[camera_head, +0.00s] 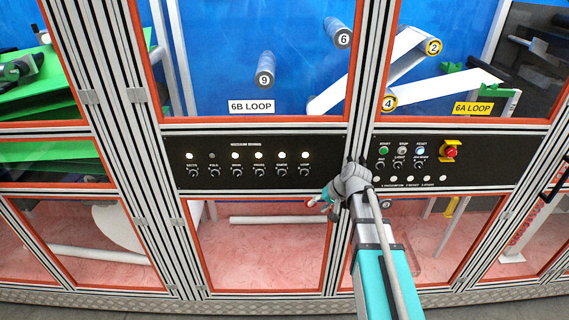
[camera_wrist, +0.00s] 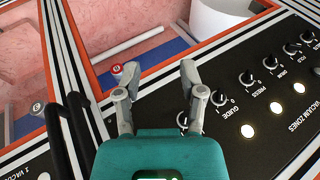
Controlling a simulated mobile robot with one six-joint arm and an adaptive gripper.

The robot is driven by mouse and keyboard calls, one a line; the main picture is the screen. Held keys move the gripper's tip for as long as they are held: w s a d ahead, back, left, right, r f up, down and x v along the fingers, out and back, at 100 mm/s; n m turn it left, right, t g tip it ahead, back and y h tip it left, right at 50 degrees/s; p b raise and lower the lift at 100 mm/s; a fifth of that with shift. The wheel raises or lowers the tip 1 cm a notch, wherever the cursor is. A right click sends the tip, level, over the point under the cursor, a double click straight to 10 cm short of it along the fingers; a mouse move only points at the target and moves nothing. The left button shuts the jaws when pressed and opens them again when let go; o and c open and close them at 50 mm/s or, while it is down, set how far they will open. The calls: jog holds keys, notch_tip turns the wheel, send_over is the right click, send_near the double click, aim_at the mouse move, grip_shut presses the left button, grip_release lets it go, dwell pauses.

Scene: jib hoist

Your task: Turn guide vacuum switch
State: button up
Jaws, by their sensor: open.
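The guide vacuum switch (camera_wrist: 219,98) is a small black rotary knob on the black panel, beside the printed word GUIDE, with a lit lamp (camera_wrist: 247,131) in line with it. In the head view it appears to be the second knob from the right (camera_head: 281,173) in the vacuum row; labels there are too small to read. My gripper (camera_wrist: 158,75) is open and empty. In the wrist view the knob lies just right of its right finger, apart from it. In the head view my gripper (camera_head: 322,199) is below and right of the row.
The press knob (camera_wrist: 246,77) is close beside the guide switch. Another knob (camera_wrist: 184,118) is partly hidden by my right finger. A button panel with a red emergency stop (camera_head: 449,151) is to the right. An orange-edged frame and clear doors surround the panel.

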aim_at(284, 175)
jog(key=w+a+r+t+y+p, duration=0.1)
jog(key=w+a+r+y+p, duration=0.1)
jog(key=w+r+p, duration=0.4)
notch_tip(284, 175, up, 5)
jog(key=shift+w+m+t+y, duration=0.3)
jog(key=shift+w+m+t, duration=0.1)
jog(key=shift+w, duration=0.8)
jog(key=shift+a+f, duration=0.1)
jog(key=shift+a, duration=0.05)
jog(key=b+x, duration=0.9)
jog(key=x, duration=0.4)
jog(key=shift+w+a+f, duration=0.1)
jog(key=shift+w+a, duration=0.05)
jog(key=shift+a, duration=0.1)
grip_shut()
